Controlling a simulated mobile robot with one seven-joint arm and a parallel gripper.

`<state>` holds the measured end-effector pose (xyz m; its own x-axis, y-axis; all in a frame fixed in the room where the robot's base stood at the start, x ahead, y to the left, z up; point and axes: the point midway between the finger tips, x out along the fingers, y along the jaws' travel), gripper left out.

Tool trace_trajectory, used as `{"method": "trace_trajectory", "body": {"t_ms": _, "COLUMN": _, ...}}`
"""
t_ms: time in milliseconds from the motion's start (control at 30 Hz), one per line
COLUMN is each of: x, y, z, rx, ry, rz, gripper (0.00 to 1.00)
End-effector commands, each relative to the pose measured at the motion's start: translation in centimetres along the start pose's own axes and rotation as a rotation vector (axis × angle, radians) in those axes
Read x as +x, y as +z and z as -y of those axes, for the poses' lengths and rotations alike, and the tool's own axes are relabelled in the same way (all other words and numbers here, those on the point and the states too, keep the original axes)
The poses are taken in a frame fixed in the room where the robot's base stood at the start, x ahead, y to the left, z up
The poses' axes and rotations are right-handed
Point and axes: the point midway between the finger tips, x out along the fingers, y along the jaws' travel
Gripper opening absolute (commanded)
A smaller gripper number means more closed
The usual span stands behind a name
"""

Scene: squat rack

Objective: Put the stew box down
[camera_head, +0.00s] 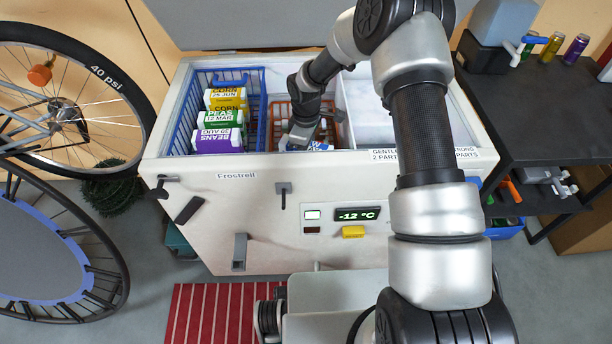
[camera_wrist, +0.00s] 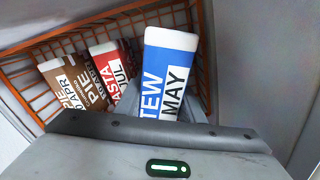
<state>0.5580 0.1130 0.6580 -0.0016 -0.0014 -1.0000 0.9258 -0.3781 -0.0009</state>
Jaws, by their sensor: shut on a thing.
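The stew box (camera_wrist: 170,75) is blue and white, and its printed label reads "TEW" and "MAY" in the wrist view. My gripper (camera_head: 303,130) is shut on it, down inside the open chest freezer (camera_head: 250,205), over the orange wire basket (camera_head: 272,124). Only a small blue and white part of the stew box (camera_head: 319,146) shows in the head view. In the wrist view the orange basket (camera_wrist: 22,72) holds a brown pie box (camera_wrist: 72,84) and a red and white pasta box (camera_wrist: 112,72) to the left of the stew box. I cannot tell whether the stew box touches the basket floor.
A blue wire basket (camera_head: 262,85) on the left holds corn, peas and beans boxes (camera_head: 218,137). A white compartment (camera_head: 362,105) lies to the right of the orange basket. The freezer's front rim (camera_head: 255,165) stands close below my arm. A dark table (camera_head: 540,110) is at right.

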Motion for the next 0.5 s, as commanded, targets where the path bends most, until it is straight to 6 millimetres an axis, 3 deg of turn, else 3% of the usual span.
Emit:
{"method": "trace_trajectory", "body": {"t_ms": 100, "x": 2.5, "y": -0.1, "z": -0.1, "rx": 0.001, "ry": 0.001, "rz": -0.002, "gripper": 0.0}}
{"method": "trace_trajectory", "body": {"t_ms": 367, "x": 4.3, "y": -0.1, "z": -0.1, "rx": 0.001, "ry": 0.002, "rz": -0.002, "gripper": 0.0}}
{"method": "trace_trajectory", "body": {"t_ms": 500, "x": 6.2, "y": -0.1, "z": -0.1, "rx": 0.001, "ry": 0.001, "rz": -0.001, "gripper": 0.0}}
